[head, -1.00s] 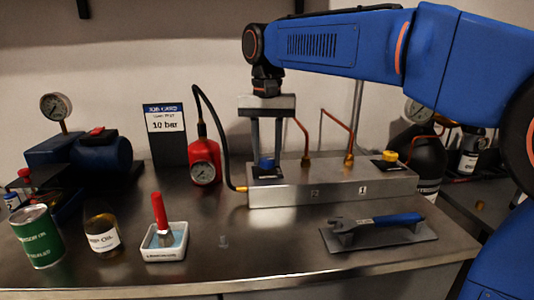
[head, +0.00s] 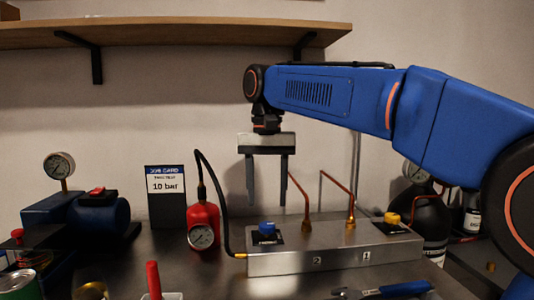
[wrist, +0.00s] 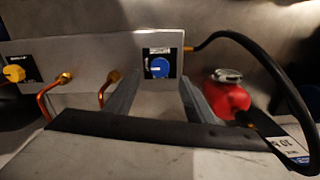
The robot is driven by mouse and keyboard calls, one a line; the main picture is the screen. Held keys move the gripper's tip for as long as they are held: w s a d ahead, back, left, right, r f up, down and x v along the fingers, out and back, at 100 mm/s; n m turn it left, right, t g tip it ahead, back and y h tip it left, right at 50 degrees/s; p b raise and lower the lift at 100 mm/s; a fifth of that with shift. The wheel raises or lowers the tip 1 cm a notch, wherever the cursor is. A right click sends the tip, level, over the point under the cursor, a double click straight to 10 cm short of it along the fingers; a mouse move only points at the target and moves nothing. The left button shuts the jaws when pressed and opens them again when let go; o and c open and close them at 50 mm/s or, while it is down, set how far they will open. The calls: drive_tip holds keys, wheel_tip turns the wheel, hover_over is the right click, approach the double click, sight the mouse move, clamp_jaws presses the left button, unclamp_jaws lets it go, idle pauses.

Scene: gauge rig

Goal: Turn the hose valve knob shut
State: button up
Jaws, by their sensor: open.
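The blue valve knob (head: 267,228) sits on a dark plate at the left end of the metal manifold block (head: 330,260), next to the black hose (head: 222,200). It also shows in the wrist view (wrist: 160,67), between and beyond my two fingers. My gripper (head: 267,205) is open and empty, pointing down above the knob with a gap between the fingertips and the knob. In the wrist view my gripper (wrist: 158,85) shows both fingers apart. A yellow knob (head: 392,218) sits at the block's right end.
A red bottle with a gauge (head: 203,222) stands left of the block, joined to the hose. A job card (head: 165,195) reads 10 bar. A blue-handled wrench (head: 400,288) lies in front. A shelf (head: 180,33) hangs above.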

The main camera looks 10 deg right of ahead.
wheel_tip(320, 180, up, 11)
idle(0.4)
drive_tip(key=shift+s, duration=0.1)
